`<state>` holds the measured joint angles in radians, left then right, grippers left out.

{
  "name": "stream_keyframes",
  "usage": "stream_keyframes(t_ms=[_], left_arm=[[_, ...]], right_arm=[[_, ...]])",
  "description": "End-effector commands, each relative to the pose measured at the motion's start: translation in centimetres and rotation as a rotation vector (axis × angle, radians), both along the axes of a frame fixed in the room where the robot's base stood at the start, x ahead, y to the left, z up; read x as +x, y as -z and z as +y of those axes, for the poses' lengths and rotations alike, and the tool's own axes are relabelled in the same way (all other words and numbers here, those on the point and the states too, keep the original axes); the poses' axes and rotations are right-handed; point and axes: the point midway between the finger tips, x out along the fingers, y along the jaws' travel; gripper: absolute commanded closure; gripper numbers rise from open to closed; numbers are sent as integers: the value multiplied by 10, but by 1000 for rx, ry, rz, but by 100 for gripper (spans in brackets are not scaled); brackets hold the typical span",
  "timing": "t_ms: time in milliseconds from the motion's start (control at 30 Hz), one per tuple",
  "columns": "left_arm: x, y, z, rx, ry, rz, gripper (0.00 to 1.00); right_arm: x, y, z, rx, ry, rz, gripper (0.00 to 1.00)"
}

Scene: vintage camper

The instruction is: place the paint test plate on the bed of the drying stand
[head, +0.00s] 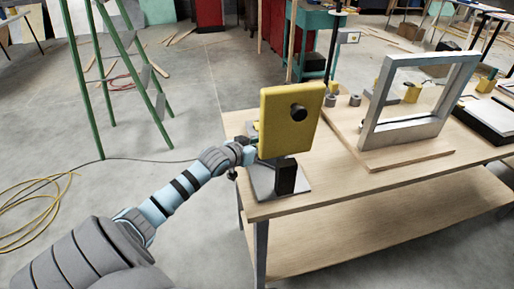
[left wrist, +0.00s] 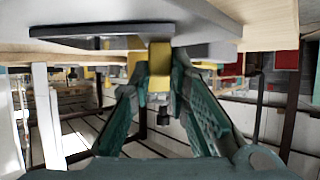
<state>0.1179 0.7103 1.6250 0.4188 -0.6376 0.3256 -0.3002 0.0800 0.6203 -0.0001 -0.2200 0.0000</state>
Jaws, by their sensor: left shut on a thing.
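A yellow rectangular panel with a black round knob on its face, which looks like the paint test plate (head: 278,112), is upright and slightly tilted at the table's near left corner. My left gripper (head: 251,134) is at its left edge, partly hidden by it. In the left wrist view my left gripper (left wrist: 160,88) is shut on a yellow piece (left wrist: 160,60). Below the panel, a black post (head: 286,180) rises from a flat grey base (head: 262,183), apparently the drying stand. The panel hides the stand's upper part; I cannot tell whether they touch. My right gripper is not in view.
The wooden table (head: 375,195) has a clear front strip. A grey upright frame (head: 368,108) stands on a board to the right. A green stepladder (head: 88,75) and a yellow cable coil (head: 35,215) are on the floor at left.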

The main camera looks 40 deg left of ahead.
Motion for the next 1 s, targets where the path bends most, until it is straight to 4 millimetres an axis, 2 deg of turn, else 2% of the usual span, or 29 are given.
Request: stream_keyframes(t_ms=[167,200,300,333,667,733,867,1000], left_arm=[[0,1,0,0,0,0,100],[0,2,0,0,0,0,82],[0,1,0,0,0,0,66],[0,1,0,0,0,0,64],[0,-3,0,0,0,-1,64],[-6,-6,0,4,0,1,64],[-29,-20,-4,6,4,4,64],[-66,-40,-9,10,4,8,64]], right_arm=[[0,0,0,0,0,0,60],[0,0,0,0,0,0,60],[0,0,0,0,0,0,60],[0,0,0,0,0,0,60],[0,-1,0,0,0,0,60],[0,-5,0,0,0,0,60],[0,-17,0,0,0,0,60],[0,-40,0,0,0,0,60]])
